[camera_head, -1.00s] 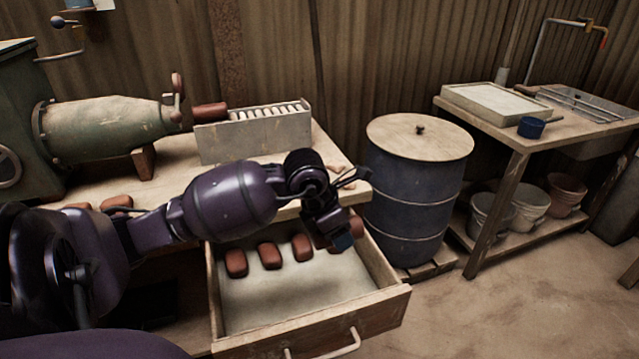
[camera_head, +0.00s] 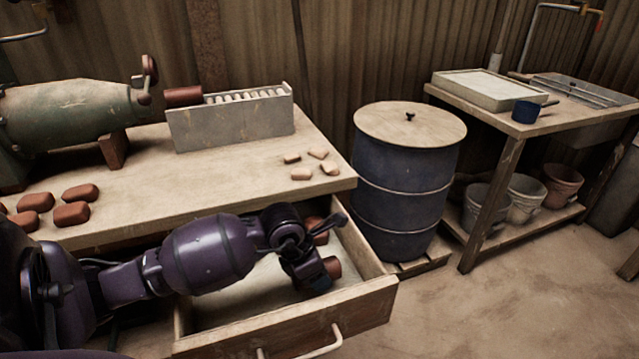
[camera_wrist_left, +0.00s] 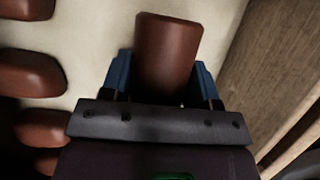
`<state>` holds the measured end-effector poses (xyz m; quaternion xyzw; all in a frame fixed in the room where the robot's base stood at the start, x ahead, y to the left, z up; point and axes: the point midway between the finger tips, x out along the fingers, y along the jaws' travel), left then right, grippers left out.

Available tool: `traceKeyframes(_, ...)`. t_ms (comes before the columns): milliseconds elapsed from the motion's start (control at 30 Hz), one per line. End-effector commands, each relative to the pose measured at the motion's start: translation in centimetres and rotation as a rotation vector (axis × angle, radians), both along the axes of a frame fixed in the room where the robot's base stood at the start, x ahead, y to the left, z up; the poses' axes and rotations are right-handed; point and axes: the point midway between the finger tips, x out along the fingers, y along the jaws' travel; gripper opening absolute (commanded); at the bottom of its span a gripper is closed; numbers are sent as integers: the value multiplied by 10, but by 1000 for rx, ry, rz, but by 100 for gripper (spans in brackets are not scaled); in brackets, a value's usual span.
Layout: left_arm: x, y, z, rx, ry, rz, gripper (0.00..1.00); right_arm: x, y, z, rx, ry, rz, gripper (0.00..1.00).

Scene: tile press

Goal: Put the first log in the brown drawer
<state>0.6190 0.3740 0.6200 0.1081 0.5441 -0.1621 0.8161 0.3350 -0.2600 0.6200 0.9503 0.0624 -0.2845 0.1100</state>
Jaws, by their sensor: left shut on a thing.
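My left gripper (camera_head: 322,276) is down inside the open brown drawer (camera_head: 290,327), near its right side. It is shut on a reddish-brown log (camera_head: 333,266). In the left wrist view, the blue fingers (camera_wrist_left: 162,82) close on both sides of this log (camera_wrist_left: 168,50), with the pale drawer floor (camera_wrist_left: 95,40) below. I cannot tell whether the log touches the floor. Other logs (camera_wrist_left: 30,73) lie in the drawer to its left, apart from it. In the head view my left arm hides most of them. My right gripper is not in view.
Several logs (camera_head: 71,214) and small pale pieces (camera_head: 301,174) lie on the bench (camera_head: 200,180). A green extruder (camera_head: 75,112) and a grey roller stand (camera_head: 235,122) with one log (camera_head: 184,96) are behind. A blue drum (camera_head: 405,190) stands right of the drawer.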

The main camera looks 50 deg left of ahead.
Motion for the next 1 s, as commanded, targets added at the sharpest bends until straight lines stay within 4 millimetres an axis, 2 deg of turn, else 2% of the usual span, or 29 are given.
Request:
traceKeyframes(33,-1,0,-13,-1,6,1,17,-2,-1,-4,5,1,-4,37)
traceKeyframes(133,-1,0,-21,-1,3,-1,17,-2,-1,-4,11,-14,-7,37)
traceKeyframes(633,1,0,-25,0,-2,-1,17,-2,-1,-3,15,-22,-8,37)
traceKeyframes(667,0,0,-26,0,0,-1,57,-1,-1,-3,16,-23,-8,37)
traceKeyframes(700,0,0,-26,1,-1,-1,63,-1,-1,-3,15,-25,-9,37)
traceKeyframes(833,0,0,-26,1,-1,-1,81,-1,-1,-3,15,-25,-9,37)
traceKeyframes(1000,0,0,-26,1,0,-1,81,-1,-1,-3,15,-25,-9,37)
